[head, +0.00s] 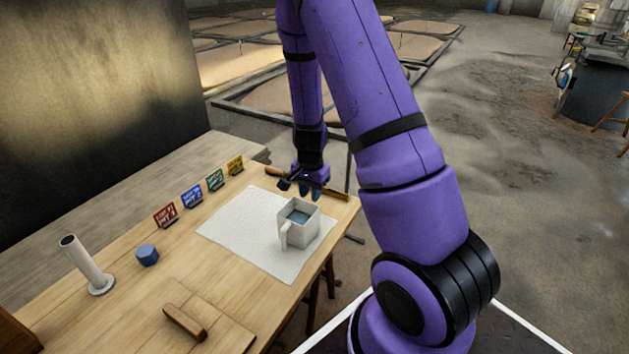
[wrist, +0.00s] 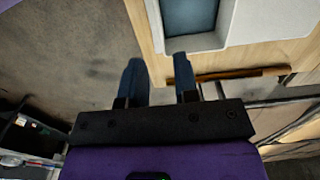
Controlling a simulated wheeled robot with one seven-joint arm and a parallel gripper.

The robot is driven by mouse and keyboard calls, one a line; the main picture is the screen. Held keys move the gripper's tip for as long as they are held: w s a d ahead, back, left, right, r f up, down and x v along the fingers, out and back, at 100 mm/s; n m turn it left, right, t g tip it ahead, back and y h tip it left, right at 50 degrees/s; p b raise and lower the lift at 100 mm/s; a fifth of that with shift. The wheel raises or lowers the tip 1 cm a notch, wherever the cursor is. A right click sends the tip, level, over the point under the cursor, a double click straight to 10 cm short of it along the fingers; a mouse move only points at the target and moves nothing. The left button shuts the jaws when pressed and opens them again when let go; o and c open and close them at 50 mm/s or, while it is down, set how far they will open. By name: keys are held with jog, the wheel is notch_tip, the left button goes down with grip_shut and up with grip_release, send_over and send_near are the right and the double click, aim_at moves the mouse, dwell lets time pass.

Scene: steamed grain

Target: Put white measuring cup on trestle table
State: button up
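The white measuring cup (head: 291,236) stands upright on a white cloth (head: 235,232) on the wooden trestle table (head: 130,295). Its handle faces the front left, and its inside looks blue-grey. In the wrist view part of the cup (wrist: 196,43) shows at the top edge. My gripper (head: 303,192) is behind the cup, apart from it as far as I can see. In the wrist view my gripper (wrist: 158,75) has its two blue fingers spread with nothing between them. The right finger appears close to the cup's rim.
A brown stick (head: 335,192) lies at the table's far right edge. Several coloured cards (head: 192,195) stand along the back.

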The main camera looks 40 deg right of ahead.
jog(key=s+a+r+n+t+y, duration=0.1)
jog(key=s+a+r+n, duration=0.15)
jog(key=r, duration=0.55)
jog(key=s+a+r+n+t, duration=0.15)
jog(key=a+r, duration=0.25)
jog(key=r, duration=0.4)
jog(key=s+a+r+n+y, duration=0.1)
jog(key=a+r+n, duration=0.25)
jog(key=r, duration=0.35)
jog(key=s+a+r+n+t+h, duration=0.1)
jog(key=s+a+r+n, duration=0.1)
jog(key=s+r, duration=0.4)
jog(key=s+a+r+n+t+h, duration=0.1)
jog(key=s+a+r+n, duration=0.1)
jog(key=s+r+n, duration=0.2)
jog(key=s+r, duration=0.3)
jog(key=s, duration=0.4)
jog(key=shift+s+a+r+t, duration=0.15)
jog(key=shift+s+a+t, duration=0.05)
jog(key=shift+a+t, duration=0.15)
jog(key=shift+n, duration=0.25)
